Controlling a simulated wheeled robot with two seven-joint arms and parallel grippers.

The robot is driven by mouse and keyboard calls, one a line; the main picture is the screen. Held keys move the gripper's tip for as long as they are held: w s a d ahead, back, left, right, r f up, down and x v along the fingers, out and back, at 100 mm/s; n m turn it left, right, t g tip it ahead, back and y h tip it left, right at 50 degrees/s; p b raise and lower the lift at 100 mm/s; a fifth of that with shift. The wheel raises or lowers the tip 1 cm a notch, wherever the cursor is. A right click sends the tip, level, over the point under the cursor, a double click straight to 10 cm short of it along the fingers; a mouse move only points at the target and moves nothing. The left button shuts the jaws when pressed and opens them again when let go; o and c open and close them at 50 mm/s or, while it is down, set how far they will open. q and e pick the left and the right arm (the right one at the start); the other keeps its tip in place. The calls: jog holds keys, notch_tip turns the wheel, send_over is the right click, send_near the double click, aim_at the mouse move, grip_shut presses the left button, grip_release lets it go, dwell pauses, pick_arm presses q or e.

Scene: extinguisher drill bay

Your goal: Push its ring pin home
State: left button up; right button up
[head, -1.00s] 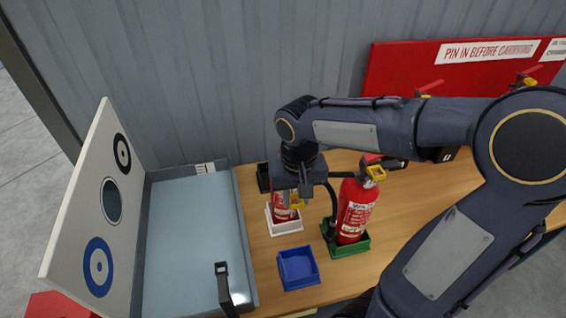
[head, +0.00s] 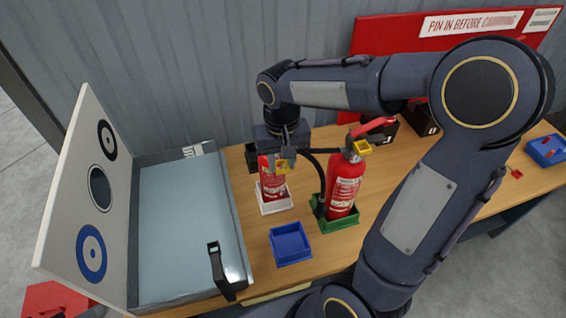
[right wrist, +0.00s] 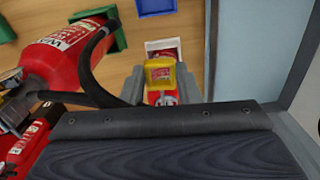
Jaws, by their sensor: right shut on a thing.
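A small red extinguisher (head: 272,184) with a white label stands upright in the white tray (head: 277,208). A yellow piece at its top (head: 282,167) shows beside my fingers; it also shows large in the right wrist view (right wrist: 160,71). I cannot make out a ring or how deep a pin sits. My right gripper (head: 283,157) points down over this extinguisher and is shut on its red top, just below the yellow piece in the wrist view. A bigger red extinguisher (head: 345,184) with a black hose and yellow piece stands in the green tray (head: 340,223). My left gripper is out of view.
An empty blue tray (head: 290,244) lies in front. An open grey case (head: 190,230) with a target-marked lid (head: 85,205) is at left. A red board (head: 400,38) stands behind. Another blue tray (head: 546,150) is at far right.

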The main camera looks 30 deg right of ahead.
jog(key=shift+w+d+p, duration=0.3)
jog(key=shift+w+d, duration=0.05)
jog(key=shift+w, duration=0.75)
jog(key=shift+w+d+p, duration=0.3)
jog(key=shift+w+d, duration=0.05)
jog(key=shift+w, duration=0.75)
jog(key=shift+w+d+p, duration=0.3)
jog(key=shift+w+d, duration=0.05)
jog(key=shift+w, duration=0.75)
jog(key=shift+w, duration=0.1)
jog(key=shift+p, duration=0.35)
dwell(3.1)
jog(key=o, duration=1.2)
jog(key=shift+c, duration=0.2)
notch_tip(320, 180, up, 8)
jog(key=b, duration=0.1)
